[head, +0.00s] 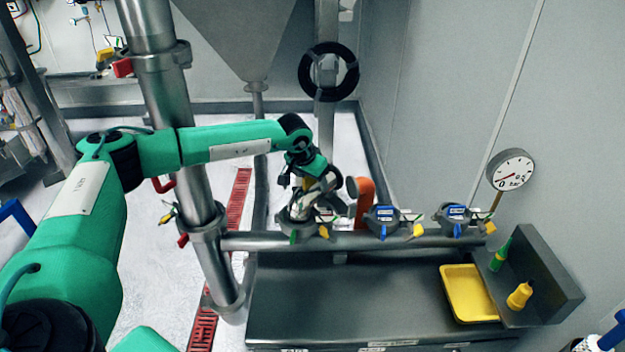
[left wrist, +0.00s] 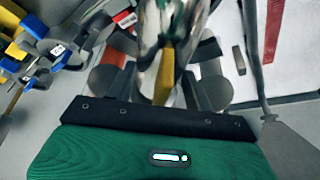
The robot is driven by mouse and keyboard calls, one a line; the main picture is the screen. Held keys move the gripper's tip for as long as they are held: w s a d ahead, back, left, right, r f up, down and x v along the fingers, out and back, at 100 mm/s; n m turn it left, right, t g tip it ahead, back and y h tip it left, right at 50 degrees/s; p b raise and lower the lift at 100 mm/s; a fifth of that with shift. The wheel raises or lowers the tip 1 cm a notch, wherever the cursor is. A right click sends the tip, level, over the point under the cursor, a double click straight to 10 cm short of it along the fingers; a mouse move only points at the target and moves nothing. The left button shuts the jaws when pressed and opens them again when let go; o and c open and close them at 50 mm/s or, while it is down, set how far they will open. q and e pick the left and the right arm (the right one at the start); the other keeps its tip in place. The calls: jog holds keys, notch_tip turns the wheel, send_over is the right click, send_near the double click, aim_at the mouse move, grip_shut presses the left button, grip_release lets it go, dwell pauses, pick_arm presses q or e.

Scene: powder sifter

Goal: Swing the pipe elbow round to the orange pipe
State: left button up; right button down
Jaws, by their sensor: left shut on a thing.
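The pipe elbow (head: 334,183) is a shiny metal bend above the leftmost port on the horizontal pipe, partly hidden by my left gripper (head: 308,181). In the left wrist view, the blurred shiny elbow (left wrist: 172,28) runs up from between the dark fingers of my left gripper (left wrist: 162,88), with a yellow part (left wrist: 165,80) between them. My left gripper is shut on the elbow. The orange pipe (head: 366,203) stands upright just right of the elbow and looks apart from it, though their gap in depth is unclear. My right gripper is out of view.
Two ports with blue parts (head: 383,217) and yellow handles sit right of the orange pipe. A thick vertical pipe (head: 165,90) stands left. A steel bench (head: 300,305) holds a yellow tray (head: 447,290) and two bottles. A round gauge (head: 511,168) is at right.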

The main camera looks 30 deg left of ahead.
pick_arm(q)
jog(key=shift+d+m+h, duration=0.3)
jog(key=shift+d+m, duration=0.15)
jog(key=shift+m, duration=0.25)
jog(key=shift+s+d+f+m+b, duration=0.15)
jog(key=shift+d+m+b, duration=0.05)
jog(key=shift+m+b, duration=0.25)
jog(key=shift+d+r+p, duration=0.2)
jog(key=shift+r+p, duration=0.15)
jog(key=shift+p, duration=0.15)
jog(key=shift+d+m+h+p, duration=0.2)
jog(key=shift+m+h+p, duration=0.1)
jog(key=shift+p, duration=0.1)
jog(key=shift+s+f+p, duration=0.1)
jog(key=shift+f+p, duration=0.1)
jog(key=shift+p, duration=0.35)
jog(key=shift+f, duration=0.1)
jog(key=o, duration=1.5)
jog(key=shift+a, duration=0.15)
